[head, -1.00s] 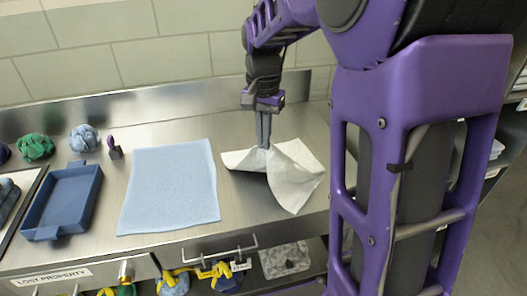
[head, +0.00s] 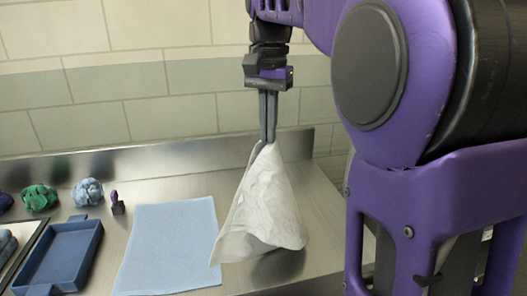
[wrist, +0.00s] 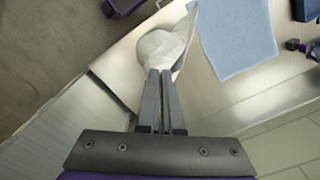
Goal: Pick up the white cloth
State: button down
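The white cloth (head: 262,207) hangs in folds from my gripper (head: 267,140), above the steel counter, in the head view. My gripper points down and is shut on the cloth's upper part. The cloth widens downward, and its lower left corner overlaps the edge of the blue cloth in the picture. In the wrist view the white cloth (wrist: 165,45) bunches at the tips of my gripper (wrist: 160,75), whose two fingers are close together.
A flat light-blue cloth (head: 170,245) lies on the counter to the left. A blue tray (head: 62,255), a green bundle (head: 40,198), a pale-blue bundle (head: 88,192) and a small purple-and-black item (head: 117,203) are farther left. A tiled wall (head: 150,100) stands behind.

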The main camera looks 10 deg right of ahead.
notch_tip(320, 180, up, 10)
jog(key=shift+f, duration=0.25)
